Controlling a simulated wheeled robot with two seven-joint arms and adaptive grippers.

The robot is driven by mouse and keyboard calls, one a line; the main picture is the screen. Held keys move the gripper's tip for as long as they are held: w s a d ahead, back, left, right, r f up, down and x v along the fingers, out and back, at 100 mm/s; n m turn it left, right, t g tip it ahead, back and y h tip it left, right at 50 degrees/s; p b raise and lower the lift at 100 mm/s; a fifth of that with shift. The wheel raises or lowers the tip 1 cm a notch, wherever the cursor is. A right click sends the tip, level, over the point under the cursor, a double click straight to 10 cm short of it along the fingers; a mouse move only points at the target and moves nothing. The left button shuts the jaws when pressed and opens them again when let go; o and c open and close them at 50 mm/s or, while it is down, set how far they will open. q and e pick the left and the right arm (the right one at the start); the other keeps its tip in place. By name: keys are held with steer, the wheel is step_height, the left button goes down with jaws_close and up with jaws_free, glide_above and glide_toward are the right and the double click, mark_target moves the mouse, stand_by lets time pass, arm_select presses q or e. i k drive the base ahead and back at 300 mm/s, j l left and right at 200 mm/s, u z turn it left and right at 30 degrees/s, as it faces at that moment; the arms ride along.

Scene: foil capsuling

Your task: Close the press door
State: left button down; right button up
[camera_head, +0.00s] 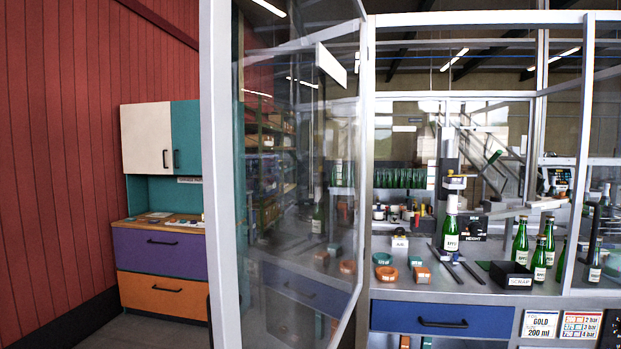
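The press door (222,180) is a tall clear panel in a pale grey frame. It stands open, swung out toward me, with its near upright left of centre and its far side by the press frame's post (366,150). The press opening to the right of that post is uncovered. Inside, a green bottle (450,232) with a white cap stands upright under the press head (457,182). Neither of my grippers can be made out in this view.
The press bench (400,285) holds a black SCRAP box (511,275), several green bottles (520,242), and green and orange rings (386,273). A blue drawer (440,319) is below. A cabinet with purple and orange drawers (165,292) stands behind the door at left.

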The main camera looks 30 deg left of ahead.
mark_target(224, 301)
steer(key=j+z, duration=0.1)
steer(key=j, duration=0.5)
steer(key=k+j+z, duration=0.1)
steer(key=j, duration=1.35)
steer(key=i+z, duration=0.05)
